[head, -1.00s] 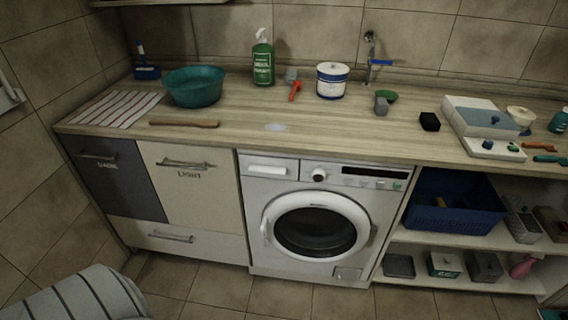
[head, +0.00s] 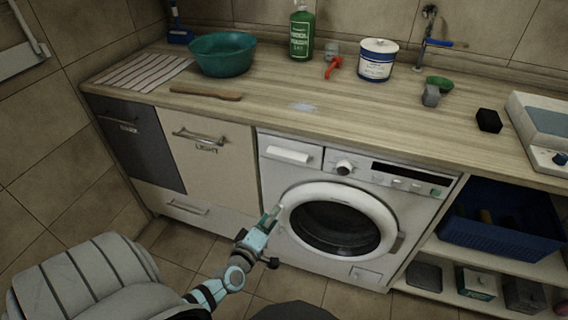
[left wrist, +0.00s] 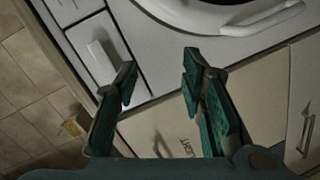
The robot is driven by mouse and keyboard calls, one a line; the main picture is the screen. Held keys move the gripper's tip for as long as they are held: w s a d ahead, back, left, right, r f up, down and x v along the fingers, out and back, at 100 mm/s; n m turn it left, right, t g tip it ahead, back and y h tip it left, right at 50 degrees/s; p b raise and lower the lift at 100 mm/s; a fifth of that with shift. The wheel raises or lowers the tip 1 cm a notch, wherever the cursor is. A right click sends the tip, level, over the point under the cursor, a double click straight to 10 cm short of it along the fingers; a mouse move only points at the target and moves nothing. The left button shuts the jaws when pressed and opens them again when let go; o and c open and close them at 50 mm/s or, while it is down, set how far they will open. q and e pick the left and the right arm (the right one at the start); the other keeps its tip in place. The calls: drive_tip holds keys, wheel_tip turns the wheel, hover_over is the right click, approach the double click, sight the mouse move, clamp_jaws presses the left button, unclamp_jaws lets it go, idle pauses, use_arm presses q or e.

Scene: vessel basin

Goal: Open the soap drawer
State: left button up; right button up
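The soap drawer (head: 290,152) is the white panel with a pale handle at the upper left of the washing machine's front (head: 278,180). It looks shut, flush with the machine. It also shows in the left wrist view (left wrist: 84,38), up and left of my fingers. My left gripper (head: 271,217) is in front of the machine's lower left edge, below the drawer and apart from it. In the left wrist view its two green fingers (left wrist: 160,68) are spread with nothing between them. My right gripper is in neither view.
The round door (head: 340,222) is right of my left gripper. A light cabinet door (head: 215,178) with a bar handle adjoins the machine's left side. The wooden counter (head: 270,115) overhangs above. A striped basket (head: 85,280) stands on the floor at left.

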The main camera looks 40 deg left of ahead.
sight(285, 160)
use_arm(q)
wheel_tip(285, 160, up, 8)
drive_tip(key=w+a+n+t+y, duration=0.2)
drive_tip(key=n, duration=0.3)
drive_tip(key=b+x, duration=0.1)
drive_tip(key=x, duration=0.3)
drive_tip(key=b+x, duration=0.1)
drive_tip(key=x, duration=0.3)
drive_tip(key=b+x, duration=0.2)
drive_tip(key=x, duration=0.3)
drive_tip(key=shift+f, duration=0.25)
drive_tip(key=shift+w+a+r, duration=0.15)
drive_tip(key=shift+w, duration=0.25)
drive_tip(key=shift+c, duration=0.4)
clamp_jaws()
